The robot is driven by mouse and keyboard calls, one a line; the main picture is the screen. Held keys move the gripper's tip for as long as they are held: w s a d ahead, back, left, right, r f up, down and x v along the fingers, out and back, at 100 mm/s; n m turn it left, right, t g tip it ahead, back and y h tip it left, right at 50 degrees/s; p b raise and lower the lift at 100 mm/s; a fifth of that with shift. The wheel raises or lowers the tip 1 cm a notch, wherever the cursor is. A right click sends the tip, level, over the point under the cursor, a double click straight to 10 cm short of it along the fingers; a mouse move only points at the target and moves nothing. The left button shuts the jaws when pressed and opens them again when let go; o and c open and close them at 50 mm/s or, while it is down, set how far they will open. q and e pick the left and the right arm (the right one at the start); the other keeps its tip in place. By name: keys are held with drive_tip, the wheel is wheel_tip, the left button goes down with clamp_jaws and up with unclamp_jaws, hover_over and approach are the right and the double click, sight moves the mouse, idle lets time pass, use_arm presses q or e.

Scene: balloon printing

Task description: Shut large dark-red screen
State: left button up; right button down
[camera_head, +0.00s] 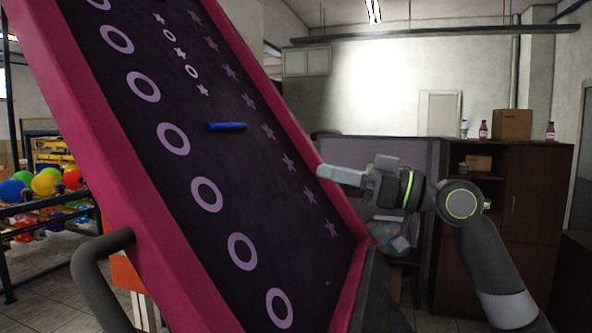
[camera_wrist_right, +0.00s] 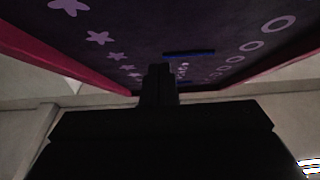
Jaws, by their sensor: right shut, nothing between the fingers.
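The large dark-red screen (camera_head: 123,163) stands raised and steeply tilted in the head view. Its frame is dark pink-red, and its dark mesh carries rows of pale rings and stars. My right gripper (camera_head: 325,172) is shut and empty at the screen's right frame edge; I cannot tell whether it touches. In the right wrist view the gripper (camera_wrist_right: 160,72) points up at the screen's mesh (camera_wrist_right: 140,45), with the frame (camera_wrist_right: 60,62) on the left. My left gripper is not in view.
A blue bar (camera_head: 226,127) lies across the mesh. A dark curved handle (camera_head: 88,262) is at the lower left. A rack of colored balloons (camera_head: 45,184) stands at far left. A brown cabinet (camera_head: 535,215) with a cardboard box (camera_head: 511,124) on top stands at right.

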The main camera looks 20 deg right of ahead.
sight(275, 176)
drive_tip(key=w+a+p, duration=0.2)
drive_tip(key=a, duration=0.1)
drive_tip(key=w+a+f+p, duration=0.1)
drive_tip(key=a, duration=0.1)
drive_tip(key=shift+w, duration=0.15)
drive_tip(key=shift+w+a+f, duration=0.2)
drive_tip(key=shift+a+f, duration=0.05)
drive_tip(key=shift+f, duration=0.1)
